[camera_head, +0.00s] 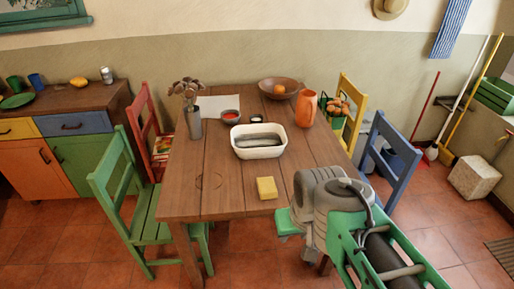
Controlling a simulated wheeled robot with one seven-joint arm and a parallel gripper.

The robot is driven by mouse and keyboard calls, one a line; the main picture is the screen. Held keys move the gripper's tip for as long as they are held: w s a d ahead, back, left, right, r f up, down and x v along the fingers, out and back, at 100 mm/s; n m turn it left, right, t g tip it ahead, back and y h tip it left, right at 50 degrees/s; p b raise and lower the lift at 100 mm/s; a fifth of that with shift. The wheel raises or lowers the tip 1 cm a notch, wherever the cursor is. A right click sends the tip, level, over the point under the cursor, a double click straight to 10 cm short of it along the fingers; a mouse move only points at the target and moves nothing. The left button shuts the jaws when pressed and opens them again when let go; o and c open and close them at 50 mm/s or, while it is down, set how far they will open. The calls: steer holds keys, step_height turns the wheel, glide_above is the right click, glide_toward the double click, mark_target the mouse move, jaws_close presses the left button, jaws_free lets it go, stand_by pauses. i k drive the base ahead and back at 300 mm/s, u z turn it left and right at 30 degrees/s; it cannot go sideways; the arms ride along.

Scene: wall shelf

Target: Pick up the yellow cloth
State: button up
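The yellow cloth (266,188) looks like a small, thick, folded block. It lies flat on the wooden table (224,182), near the front edge, with clear wood around it. My grey and green arm comes in from the lower right. My gripper (287,222) seems to be the green part at the arm's left end, just below and right of the cloth in the picture and apart from it. Its fingers cannot be made out clearly, so its opening does not show.
A white dish (258,150) with fish-like contents stands behind the cloth. Farther back are a small red-filled bowl (231,117), an orange jug (306,108) and a wooden bowl (271,85). A metal holder (194,124) stands left. Green (125,195) and blue (392,160) chairs flank the table.

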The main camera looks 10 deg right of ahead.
mark_target(267, 188)
steer(key=u, duration=0.5)
steer(key=i, duration=0.55)
steer(key=u, duration=0.6)
steer(key=i, duration=0.6)
steer(key=z, duration=0.15)
